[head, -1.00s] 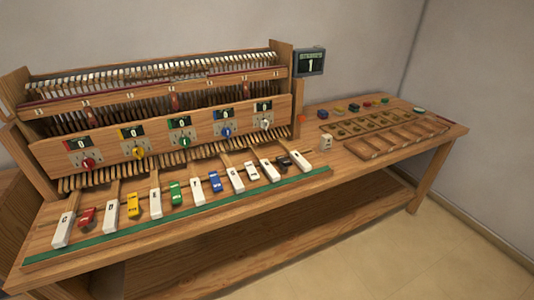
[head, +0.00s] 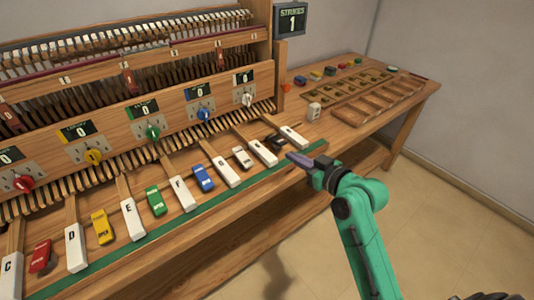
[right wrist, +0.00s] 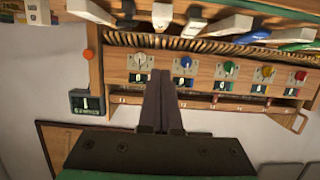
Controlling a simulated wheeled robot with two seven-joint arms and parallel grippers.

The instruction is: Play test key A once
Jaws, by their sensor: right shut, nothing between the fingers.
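The white test key labelled A (head: 262,152) lies in the front row of keys, between a white tab (head: 242,157) and a dark tab (head: 277,142). Its letter is hard to read. My right gripper (head: 290,158) is shut and empty, its tip near the front of key A and the dark tab. I cannot tell its height above them. In the right wrist view the shut fingers (right wrist: 160,74) point up the picture, with a white key that appears to be A (right wrist: 162,16) ahead of them. My left gripper is not in view.
White key G (head: 225,172) and white key B (head: 293,137) flank A. A green strip (head: 200,209) runs along the front. A strikes display (head: 292,19) reads 1. Knobs, including a white one (head: 247,99), line the panel behind. A small pale block (head: 314,111) stands right of B.

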